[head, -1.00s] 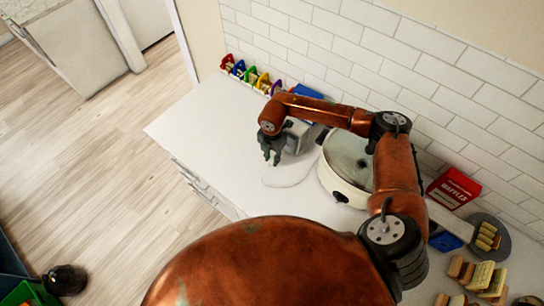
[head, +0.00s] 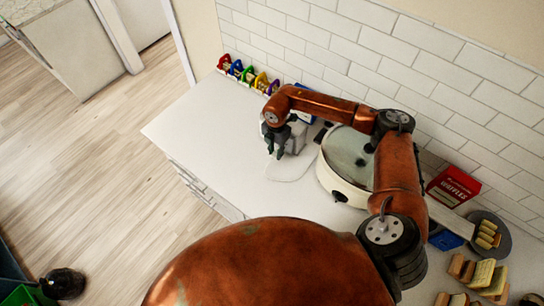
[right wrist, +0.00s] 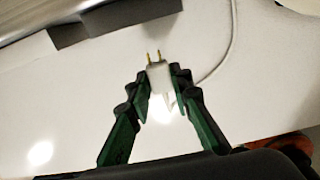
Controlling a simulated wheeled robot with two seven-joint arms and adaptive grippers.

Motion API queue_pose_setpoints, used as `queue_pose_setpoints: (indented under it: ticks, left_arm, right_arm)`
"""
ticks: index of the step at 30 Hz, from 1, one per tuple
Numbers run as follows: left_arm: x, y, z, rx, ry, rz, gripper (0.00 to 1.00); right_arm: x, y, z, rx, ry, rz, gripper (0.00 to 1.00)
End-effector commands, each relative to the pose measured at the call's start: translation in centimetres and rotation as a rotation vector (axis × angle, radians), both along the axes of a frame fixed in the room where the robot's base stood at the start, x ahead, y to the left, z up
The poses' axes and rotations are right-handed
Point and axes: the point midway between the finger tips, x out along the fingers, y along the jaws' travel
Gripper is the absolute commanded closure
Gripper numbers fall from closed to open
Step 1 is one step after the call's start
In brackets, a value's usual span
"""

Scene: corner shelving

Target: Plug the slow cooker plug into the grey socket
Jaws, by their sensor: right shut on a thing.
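The white slow cooker plug (right wrist: 159,76), with two brass prongs, is between the fingers of my right gripper (right wrist: 160,84), which is shut on it. In the right wrist view the prongs point to the top of the picture, clear of anything. A white cord (right wrist: 214,62) runs from it up to the right. The cream slow cooker (head: 341,185) with its glass lid stands on the counter right of the gripper (head: 280,153). A grey box (head: 298,136), possibly the socket, is partly hidden behind the gripper. My left gripper is not in view.
The white counter (head: 195,125) is clear to the left. Coloured holders (head: 248,76) line the tiled wall. A red waffle box (head: 453,187), a round dark plate (head: 493,236) and bread slices (head: 483,273) are at the right. In the right wrist view, dark blocks (right wrist: 68,33) lie upper left.

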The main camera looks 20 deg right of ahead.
Motion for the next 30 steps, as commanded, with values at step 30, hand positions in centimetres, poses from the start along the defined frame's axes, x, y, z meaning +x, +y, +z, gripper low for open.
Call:
queue_pose_setpoints:
  ticks: [30]
  left_arm:
    - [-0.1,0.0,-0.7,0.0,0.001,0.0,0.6]
  right_arm:
    - [1.1,-2.0,0.0,0.0,0.0,0.001,1.0]
